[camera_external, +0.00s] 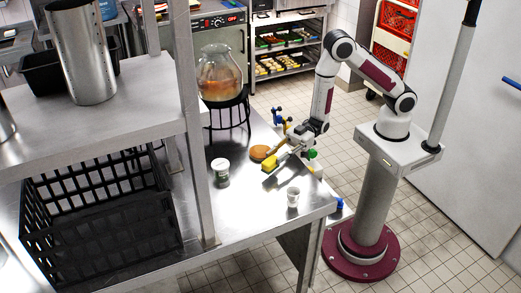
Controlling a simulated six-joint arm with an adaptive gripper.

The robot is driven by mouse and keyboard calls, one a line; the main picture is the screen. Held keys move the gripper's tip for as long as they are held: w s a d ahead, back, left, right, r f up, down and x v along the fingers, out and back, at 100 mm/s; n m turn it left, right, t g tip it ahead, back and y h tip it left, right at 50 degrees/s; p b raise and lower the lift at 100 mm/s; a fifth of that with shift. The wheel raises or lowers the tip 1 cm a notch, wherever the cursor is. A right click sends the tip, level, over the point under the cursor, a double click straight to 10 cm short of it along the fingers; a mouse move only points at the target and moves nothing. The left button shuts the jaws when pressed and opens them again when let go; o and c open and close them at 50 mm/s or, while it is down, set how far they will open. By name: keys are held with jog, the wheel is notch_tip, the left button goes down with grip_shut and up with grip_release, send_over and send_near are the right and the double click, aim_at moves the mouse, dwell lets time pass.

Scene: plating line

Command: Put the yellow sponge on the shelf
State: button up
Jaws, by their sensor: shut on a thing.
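The yellow sponge (269,166) is in the external view, at the end of my gripper (275,161) over the steel table. My gripper is shut on the sponge. The fingertips are small here, and I cannot tell whether the sponge touches the table or is just above it. A steel shelf (137,125) stands to the left, raised above the table on posts. A tall metal cylinder and a dark bin stand on it.
A black crate (100,215) sits under the shelf. A glass jar (219,75) stands on a black stand behind. A shelf post (193,130) rises between sponge and crate.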

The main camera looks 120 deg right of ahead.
jog(key=shift+f, duration=1.25)
jog(key=shift+f, duration=0.15)
jog(key=o, duration=0.9)
jog(key=shift+s+d, duration=0.1)
jog(key=shift+s, duration=0.05)
jog(key=shift+v, duration=5.85)
